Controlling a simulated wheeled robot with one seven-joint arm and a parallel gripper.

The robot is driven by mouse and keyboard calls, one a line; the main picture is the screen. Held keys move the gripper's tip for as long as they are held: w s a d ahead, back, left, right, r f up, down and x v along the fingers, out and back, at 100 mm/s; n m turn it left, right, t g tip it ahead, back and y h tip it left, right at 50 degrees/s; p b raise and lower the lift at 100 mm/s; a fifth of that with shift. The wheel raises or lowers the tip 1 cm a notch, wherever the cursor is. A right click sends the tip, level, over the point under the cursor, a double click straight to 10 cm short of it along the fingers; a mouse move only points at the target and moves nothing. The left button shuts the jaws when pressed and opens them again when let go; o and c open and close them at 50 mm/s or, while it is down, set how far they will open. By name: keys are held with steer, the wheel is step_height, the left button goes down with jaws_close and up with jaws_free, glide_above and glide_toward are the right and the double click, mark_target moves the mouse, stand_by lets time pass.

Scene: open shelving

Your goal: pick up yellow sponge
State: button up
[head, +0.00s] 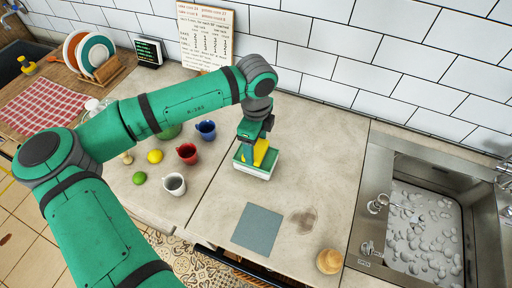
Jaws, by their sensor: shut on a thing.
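The yellow sponge (261,152) stands upright at my gripper (252,147), in the middle of the counter. My gripper points down and is shut on the sponge. A green and white block or holder (254,170) is directly below and around the sponge's lower end. I cannot tell whether the sponge still touches it. Part of the sponge is hidden by the fingers.
Several cups stand left of my gripper, among them a red cup (187,153), a blue cup (206,130) and a white cup (174,184). A lemon (155,156) and a lime (139,178) lie nearby. A grey square mat (257,229) and a round wooden object (330,261) are in front. A sink (425,225) is right.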

mark_target(256, 148)
steer(key=shift+r, duration=0.15)
steer(key=shift+r, duration=0.2)
step_height(256, 148, up, 2)
steer(key=shift+r, duration=0.15)
steer(key=s+r, duration=0.4)
steer(key=r, duration=0.1)
steer(key=shift+s+r, duration=0.15)
steer(key=s+r, duration=0.4)
steer(key=s, duration=0.5)
steer(key=shift+s+d+r, duration=0.15)
steer(key=shift+s+r, duration=0.2)
